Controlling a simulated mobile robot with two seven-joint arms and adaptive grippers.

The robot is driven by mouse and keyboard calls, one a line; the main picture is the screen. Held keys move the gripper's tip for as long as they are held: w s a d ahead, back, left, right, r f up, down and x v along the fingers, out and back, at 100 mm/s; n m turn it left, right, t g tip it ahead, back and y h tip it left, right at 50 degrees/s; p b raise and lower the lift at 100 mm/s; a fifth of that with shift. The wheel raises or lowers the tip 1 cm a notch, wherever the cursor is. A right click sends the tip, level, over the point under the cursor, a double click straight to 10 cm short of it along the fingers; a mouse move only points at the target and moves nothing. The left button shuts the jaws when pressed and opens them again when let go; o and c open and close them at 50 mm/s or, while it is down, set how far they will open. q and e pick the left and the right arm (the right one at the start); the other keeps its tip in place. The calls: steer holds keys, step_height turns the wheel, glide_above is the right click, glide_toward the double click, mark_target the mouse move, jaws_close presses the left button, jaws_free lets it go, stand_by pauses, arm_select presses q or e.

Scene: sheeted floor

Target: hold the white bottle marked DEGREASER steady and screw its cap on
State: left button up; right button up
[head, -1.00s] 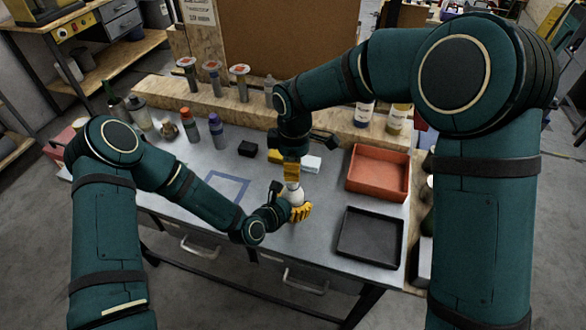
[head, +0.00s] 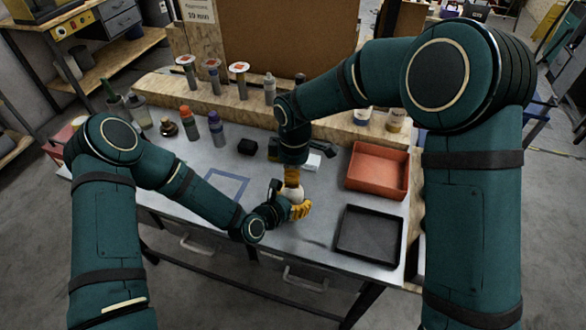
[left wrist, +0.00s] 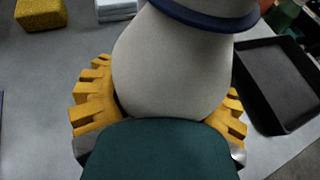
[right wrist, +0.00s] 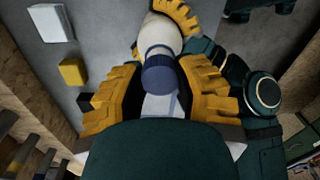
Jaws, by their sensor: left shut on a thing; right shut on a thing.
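The white bottle (head: 295,194) is at the front of the bench, about upright; its label cannot be read. My left gripper (head: 290,210) is shut around its body. In the left wrist view the yellow fingers sit on both sides of the bottle (left wrist: 175,65), below a dark blue ring (left wrist: 205,18). My right gripper (head: 292,173) points down from above, shut at the bottle's top. In the right wrist view its fingers flank the dark blue cap (right wrist: 159,75), in line with the bottle. Whether the cap is seated on the thread cannot be told.
An orange-red tray (head: 378,184) and a black tray (head: 341,235) lie to the right. A white block (head: 314,162) and a black block (head: 247,147) sit behind the grippers. Several bottles stand at the left back. A blue square outline (head: 228,187) marks clear bench.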

steer(key=shift+f, duration=0.65)
stand_by(0.5)
arm_select(q)
jaws_close()
arm_select(e)
steer(key=shift+o, duration=1.4)
steer(key=o, duration=0.4)
steer(key=shift+r, duration=2.25)
